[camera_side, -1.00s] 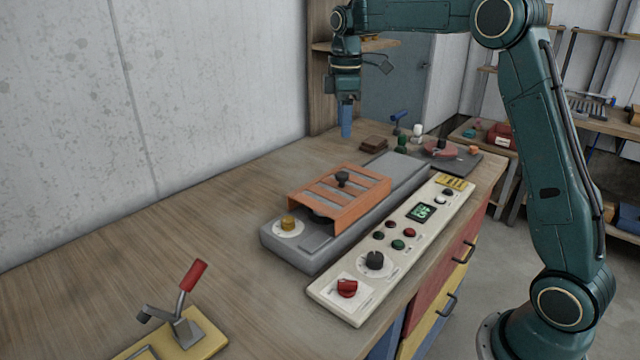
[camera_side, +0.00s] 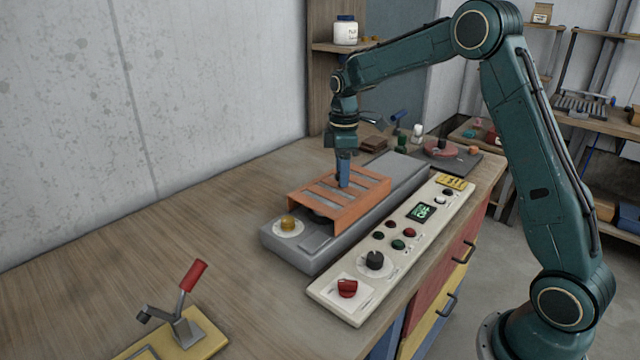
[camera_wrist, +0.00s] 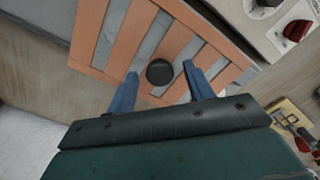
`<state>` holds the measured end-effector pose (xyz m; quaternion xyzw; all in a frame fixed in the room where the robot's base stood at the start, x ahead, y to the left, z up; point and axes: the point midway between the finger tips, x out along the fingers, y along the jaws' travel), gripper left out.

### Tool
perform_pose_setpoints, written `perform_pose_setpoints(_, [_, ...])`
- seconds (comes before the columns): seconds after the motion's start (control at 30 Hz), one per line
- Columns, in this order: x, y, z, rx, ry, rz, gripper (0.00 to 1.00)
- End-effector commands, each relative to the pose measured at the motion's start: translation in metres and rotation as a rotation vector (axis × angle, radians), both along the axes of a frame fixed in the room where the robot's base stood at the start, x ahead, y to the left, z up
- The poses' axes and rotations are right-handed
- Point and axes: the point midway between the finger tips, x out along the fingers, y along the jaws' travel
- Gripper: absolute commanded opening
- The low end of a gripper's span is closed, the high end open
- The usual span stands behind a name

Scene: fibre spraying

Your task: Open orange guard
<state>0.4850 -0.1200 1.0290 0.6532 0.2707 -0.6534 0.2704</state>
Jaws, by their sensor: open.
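The orange slatted guard (camera_side: 358,212) sits lowered over the grey machine base (camera_side: 404,172) in the side view. It fills much of the wrist view (camera_wrist: 101,40). Its round black knob (camera_wrist: 160,72) shows in the wrist view, between and just beyond my two blue fingertips. My gripper (camera_side: 343,184) points down at the top of the guard, and it also shows in the wrist view (camera_wrist: 160,83). The fingers are apart, one on each side of the knob. In the side view the fingers hide the knob. I cannot tell whether they touch it.
A cream control panel (camera_side: 325,287) with knobs and buttons lies in front of the base. A red-handled lever clamp (camera_side: 190,276) stands at the front left. The wooden bench (camera_side: 150,250) is clear between them.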

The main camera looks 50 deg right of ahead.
Motion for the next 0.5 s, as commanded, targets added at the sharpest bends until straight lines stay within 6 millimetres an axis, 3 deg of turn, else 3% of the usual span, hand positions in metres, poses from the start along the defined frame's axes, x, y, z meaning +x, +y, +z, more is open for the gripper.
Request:
perform_pose_setpoints(0.3, [-0.0001, 0.0, -0.0021, 0.0, 0.0, 0.0, 0.52])
perform_pose_setpoints(0.5, [-0.0001, 0.0001, -0.0019, 0.0, 0.0, 0.0, 0.15])
